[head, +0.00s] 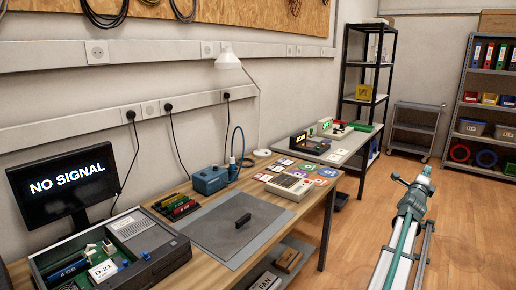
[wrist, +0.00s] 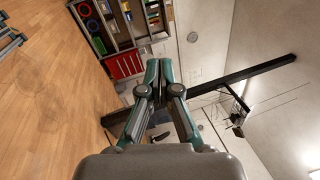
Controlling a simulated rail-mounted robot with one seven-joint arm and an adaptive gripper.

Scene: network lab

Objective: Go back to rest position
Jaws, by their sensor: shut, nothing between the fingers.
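My gripper (wrist: 160,68) shows in the wrist view with its two teal and grey fingers together at the tips and nothing held between them. It points out over the room, away from the workbench. In the head view, my white and teal arm is at the right, over the wooden floor and clear of the bench. I cannot make out the fingertips there.
The workbench (head: 208,219) at left holds an opened device (head: 150,246), a grey mat (head: 213,238), a blue soldering station (head: 208,180) and a monitor (head: 65,185). Shelves (head: 458,110) and a cart (head: 415,130) stand at the back. Floor around the arm is clear.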

